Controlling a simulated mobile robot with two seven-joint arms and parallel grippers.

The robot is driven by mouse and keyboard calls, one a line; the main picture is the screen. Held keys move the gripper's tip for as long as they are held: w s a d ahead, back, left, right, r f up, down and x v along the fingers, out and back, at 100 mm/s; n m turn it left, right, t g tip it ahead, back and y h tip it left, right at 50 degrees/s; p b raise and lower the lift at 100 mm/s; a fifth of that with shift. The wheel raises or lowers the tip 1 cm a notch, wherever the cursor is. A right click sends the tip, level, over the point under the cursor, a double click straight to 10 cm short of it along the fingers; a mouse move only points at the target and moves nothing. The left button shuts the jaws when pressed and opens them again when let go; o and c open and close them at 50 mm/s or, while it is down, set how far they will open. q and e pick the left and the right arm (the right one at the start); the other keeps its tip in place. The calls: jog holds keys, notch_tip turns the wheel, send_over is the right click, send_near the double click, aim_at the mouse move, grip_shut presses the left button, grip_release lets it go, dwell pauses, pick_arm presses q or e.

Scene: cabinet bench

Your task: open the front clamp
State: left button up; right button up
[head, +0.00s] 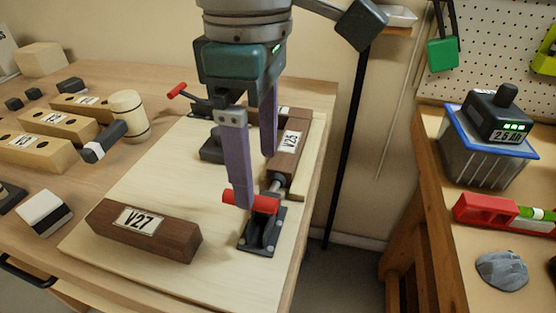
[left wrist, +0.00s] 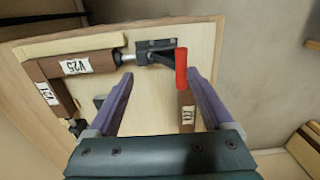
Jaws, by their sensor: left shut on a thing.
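The front clamp (head: 262,232) is a dark toggle clamp with a red handle (head: 250,202), mounted near the right front of a pale board (head: 130,205). Its plunger points at the brown block V25 (head: 287,150). My left gripper (head: 255,180) reaches down from above, with its purple fingers on either side of the clamp's handle end, and is shut on the red handle. In the left wrist view, the red handle (left wrist: 181,68) shows close to the right finger of the gripper (left wrist: 160,76). The exact contact is partly hidden. My right gripper is not in view.
Block V27 (head: 145,230) lies left of the clamp. A second red-handled clamp (head: 178,90) stands at the back. A mallet (head: 127,115) and wooden blocks (head: 58,123) lie to the left. Beyond a gap at right stands a bench with a battery (head: 497,115) and red level (head: 490,210).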

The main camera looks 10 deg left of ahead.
pick_arm(q)
jog(key=shift+w, duration=0.1)
jog(key=shift+o, duration=0.4)
jog(key=shift+w+f+b, duration=0.2)
jog(key=shift+b, duration=0.25)
jog(key=shift+o, duration=0.7)
jog(key=shift+w, duration=0.1)
jog(key=o, duration=0.3)
jog(key=shift+r, duration=0.1)
notch_tip(320, 180, up, 7)
jog(key=p, duration=0.4)
jog(key=shift+r, duration=0.1)
